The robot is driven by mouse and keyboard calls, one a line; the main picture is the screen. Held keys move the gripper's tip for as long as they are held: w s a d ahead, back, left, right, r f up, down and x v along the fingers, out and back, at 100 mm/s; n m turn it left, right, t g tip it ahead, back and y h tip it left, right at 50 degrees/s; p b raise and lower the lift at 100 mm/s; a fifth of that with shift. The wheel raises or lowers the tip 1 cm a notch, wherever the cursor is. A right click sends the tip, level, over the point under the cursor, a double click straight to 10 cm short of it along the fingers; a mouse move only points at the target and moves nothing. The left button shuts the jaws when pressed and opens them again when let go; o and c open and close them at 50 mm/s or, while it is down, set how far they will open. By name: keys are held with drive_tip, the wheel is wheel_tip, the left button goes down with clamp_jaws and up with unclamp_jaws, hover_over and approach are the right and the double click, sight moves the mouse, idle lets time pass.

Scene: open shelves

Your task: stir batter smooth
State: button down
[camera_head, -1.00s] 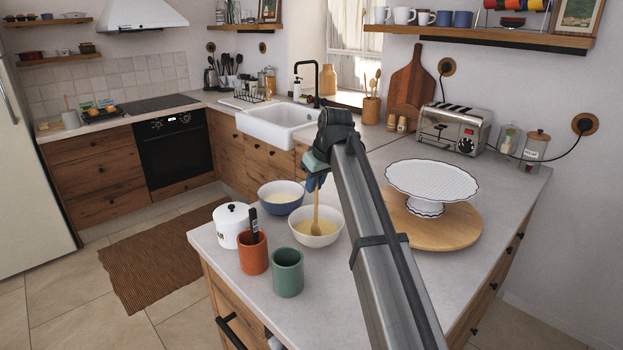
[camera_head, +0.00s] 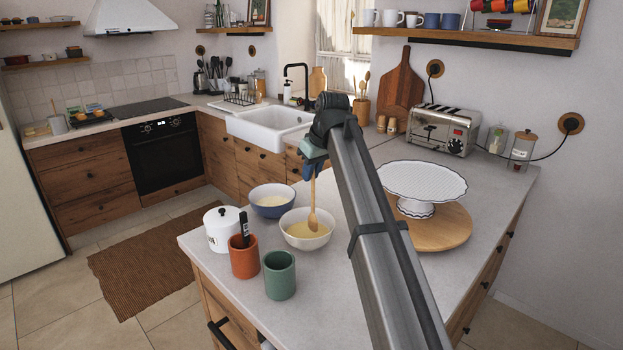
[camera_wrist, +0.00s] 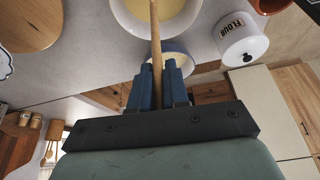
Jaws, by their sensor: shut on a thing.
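My gripper (camera_head: 312,172) is shut on a wooden spoon (camera_head: 313,207) above the counter. The spoon stands nearly upright, its head down in the pale yellow batter (camera_head: 305,231) of the white bowl (camera_head: 297,243). In the wrist view the spoon handle (camera_wrist: 156,45) comes up between the blue fingers (camera_wrist: 158,88), and the white bowl (camera_wrist: 125,18) is at the top, cut off by the edge. A blue bowl (camera_head: 271,208) with pale contents stands just behind the white bowl. How smooth the batter is cannot be told.
A white flour canister (camera_head: 221,235), an orange cup (camera_head: 244,260) with a dark utensil in it and a green cup (camera_head: 280,280) stand left and in front of the white bowl. A white cake stand (camera_head: 420,183) on a round board (camera_head: 440,233) is at the right.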

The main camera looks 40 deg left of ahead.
wheel_tip(320, 180, up, 8)
drive_tip(key=shift+r, duration=0.15)
idle(0.9)
